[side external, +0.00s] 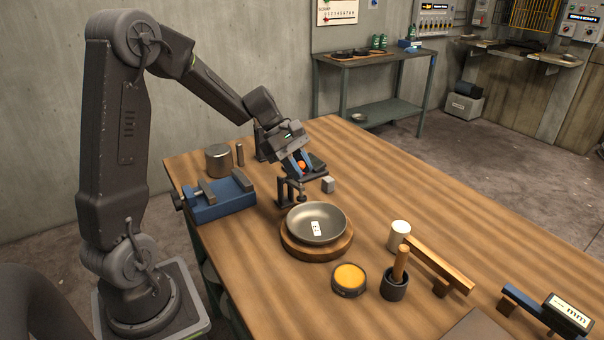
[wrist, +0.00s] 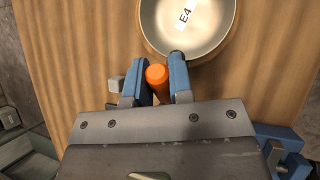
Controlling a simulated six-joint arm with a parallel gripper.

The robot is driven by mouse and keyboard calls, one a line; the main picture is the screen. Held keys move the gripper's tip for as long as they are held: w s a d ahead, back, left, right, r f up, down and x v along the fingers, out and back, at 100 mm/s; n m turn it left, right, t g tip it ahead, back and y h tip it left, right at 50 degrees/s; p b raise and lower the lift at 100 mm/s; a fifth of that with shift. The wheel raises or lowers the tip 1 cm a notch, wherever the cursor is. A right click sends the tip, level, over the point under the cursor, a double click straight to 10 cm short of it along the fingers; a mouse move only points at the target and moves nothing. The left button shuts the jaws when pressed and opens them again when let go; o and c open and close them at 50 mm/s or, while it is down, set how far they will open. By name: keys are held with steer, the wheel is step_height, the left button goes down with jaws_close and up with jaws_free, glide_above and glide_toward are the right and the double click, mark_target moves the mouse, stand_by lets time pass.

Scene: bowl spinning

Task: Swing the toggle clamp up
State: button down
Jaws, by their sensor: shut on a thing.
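The toggle clamp (side external: 284,191) is a dark bracket beside the bowl, with its arm and spindle over the bowl's rim. Its orange handle (side external: 302,164) sits between the fingers of my gripper (side external: 299,163). In the wrist view, the blue fingers of my gripper (wrist: 158,68) are on both sides of the orange handle (wrist: 157,77) and are shut on it. The metal bowl (side external: 316,222) rests on a round wooden base (side external: 290,247). It shows at the top of the wrist view (wrist: 210,38), with a label inside. My gripper hides most of the clamp body there.
A blue vise (side external: 220,203) and a metal cylinder (side external: 218,160) stand left of the clamp. A small grey block (side external: 328,185) lies right of it. A yellow-filled tin (side external: 349,279), a mortar (side external: 394,286) and a white cup (side external: 398,235) stand nearer the front. The table's right rear is clear.

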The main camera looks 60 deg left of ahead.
steer(key=a+r+h, duration=0.1)
steer(key=a+h, duration=0.1)
steer(key=shift+a+r+h, duration=0.15)
steer(key=shift+r+h, duration=0.05)
steer(key=shift+h, duration=0.1)
steer(key=a+h, duration=0.1)
steer(key=a+n+h, duration=0.1)
steer(key=shift+a+r+h, duration=0.1)
steer(key=shift+r+h, duration=0.2)
steer(key=shift+r, duration=0.05)
steer(key=a+h, duration=0.1)
steer(key=a+t+h, duration=0.1)
steer(key=h, duration=0.1)
steer(key=shift+a+r+n, duration=0.15)
steer(key=shift+a+n, duration=0.15)
steer(key=shift+a, duration=0.05)
steer(key=shift+a+f+n+t+h, duration=0.2)
steer(key=shift+a+n+t+h, duration=0.1)
steer(key=shift+a+h, duration=1.1)
steer(key=shift+d+h, duration=0.15)
steer(key=shift+h, duration=0.15)
steer(key=c, duration=1)
jaws_free()
